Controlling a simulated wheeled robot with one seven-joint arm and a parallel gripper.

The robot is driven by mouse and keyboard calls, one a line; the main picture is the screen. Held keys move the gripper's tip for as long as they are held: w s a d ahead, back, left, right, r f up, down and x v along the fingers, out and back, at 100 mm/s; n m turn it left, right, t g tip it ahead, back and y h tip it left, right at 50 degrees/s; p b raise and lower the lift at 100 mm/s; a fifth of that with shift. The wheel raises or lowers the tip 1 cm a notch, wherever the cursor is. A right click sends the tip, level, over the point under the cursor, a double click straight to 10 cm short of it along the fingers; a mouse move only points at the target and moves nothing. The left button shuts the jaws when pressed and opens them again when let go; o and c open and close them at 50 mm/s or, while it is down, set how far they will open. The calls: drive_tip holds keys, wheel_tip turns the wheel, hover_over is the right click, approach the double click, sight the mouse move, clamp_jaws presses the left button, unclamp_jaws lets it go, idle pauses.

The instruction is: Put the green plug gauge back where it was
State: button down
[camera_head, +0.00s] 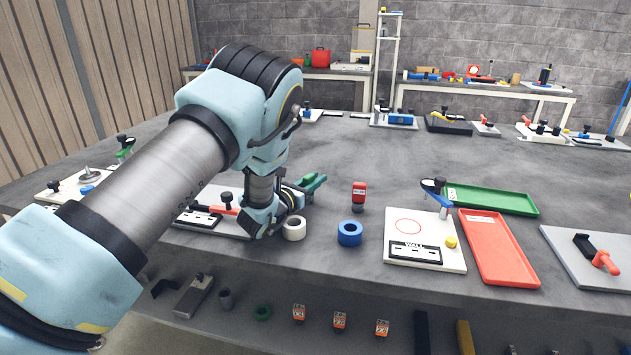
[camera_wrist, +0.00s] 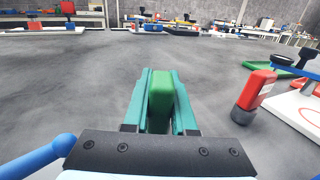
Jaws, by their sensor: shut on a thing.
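My gripper (camera_wrist: 159,98) is shut on the green plug gauge (camera_wrist: 160,88), whose rounded green end shows between the two teal fingers in the wrist view. In the head view the gripper (camera_head: 312,186) is low over the grey table, behind the white tape roll, with a bit of green between its fingers. The gauge's lower part is hidden by the fingers and the wrist. I cannot tell whether it touches the table. I cannot tell from these frames which spot it came from.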

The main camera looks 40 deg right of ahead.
drive_tip(key=c, duration=0.6)
unclamp_jaws()
drive_tip(key=shift+s+f, duration=0.15)
drive_tip(key=shift+f, duration=0.1)
drive_tip(key=shift+c, duration=0.2)
drive_tip(key=a+b, duration=0.1)
drive_tip(key=a, duration=0.2)
drive_tip(key=s+a+b, duration=0.1)
drive_tip(key=a, duration=0.2)
drive_tip(key=a+b, duration=0.1)
drive_tip(key=a, duration=0.2)
drive_tip(key=shift+s+a+f, duration=0.1)
drive_tip(key=shift+s+a, duration=0.05)
drive_tip(key=shift+s, duration=0.15)
drive_tip(key=shift+s+a+b, duration=0.15)
drive_tip(key=shift+a+b, duration=0.2)
drive_tip(key=shift+a, duration=0.3)
drive_tip(key=shift+a, duration=0.1)
